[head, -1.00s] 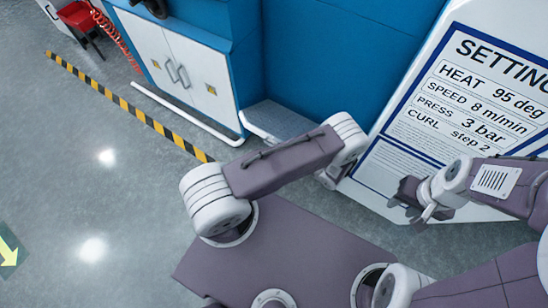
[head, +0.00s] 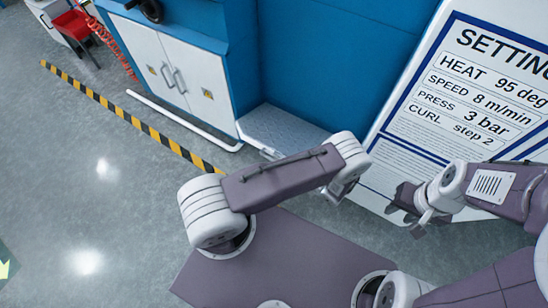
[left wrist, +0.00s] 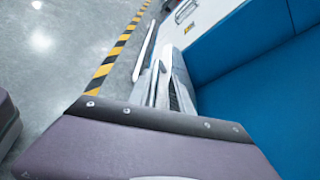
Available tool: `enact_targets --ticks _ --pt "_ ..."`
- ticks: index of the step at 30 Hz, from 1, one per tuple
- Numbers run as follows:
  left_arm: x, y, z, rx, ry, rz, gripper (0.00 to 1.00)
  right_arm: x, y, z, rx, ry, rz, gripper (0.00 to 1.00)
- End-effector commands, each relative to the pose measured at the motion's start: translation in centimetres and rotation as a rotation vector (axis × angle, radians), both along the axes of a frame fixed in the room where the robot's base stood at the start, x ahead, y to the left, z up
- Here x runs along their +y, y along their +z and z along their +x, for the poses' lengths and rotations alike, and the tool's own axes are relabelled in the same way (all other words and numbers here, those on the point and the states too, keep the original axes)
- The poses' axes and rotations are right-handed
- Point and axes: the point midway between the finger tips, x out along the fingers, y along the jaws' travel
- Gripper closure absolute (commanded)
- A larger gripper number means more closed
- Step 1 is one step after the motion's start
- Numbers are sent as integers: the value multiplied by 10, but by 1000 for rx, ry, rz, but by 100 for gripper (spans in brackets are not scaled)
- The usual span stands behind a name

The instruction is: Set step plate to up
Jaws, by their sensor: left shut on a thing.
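The step plate (head: 290,128) is a grey metal tread plate at the foot of the blue machine. Its near edge is partly behind my left arm, and I cannot tell its exact tilt. My left gripper (left wrist: 165,85) shows in the left wrist view with its fingers close together at the pale edge of the plate, shut on it. In the head view my left arm mostly hides that gripper. My right gripper (head: 411,213) hangs empty in front of the settings sign; its finger gap is too small to judge.
A settings sign (head: 465,100) on a white panel stands at the right and reads "CURL step 2". White cabinet doors (head: 175,70), a white floor rail (head: 180,120) and a black-yellow floor stripe (head: 130,115) lie at the left. The floor at the left is clear.

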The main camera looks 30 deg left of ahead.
Motion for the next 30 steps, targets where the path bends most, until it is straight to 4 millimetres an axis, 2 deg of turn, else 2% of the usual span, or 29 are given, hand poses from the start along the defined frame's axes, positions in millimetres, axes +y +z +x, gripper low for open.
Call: enact_targets --ticks 24,30 --pt "-65 22 -17 -3 -3 -2 80 0 -3 0 0 0 0 64" --pt "-70 25 -20 -1 -1 -1 80 0 -3 0 0 0 0 64"
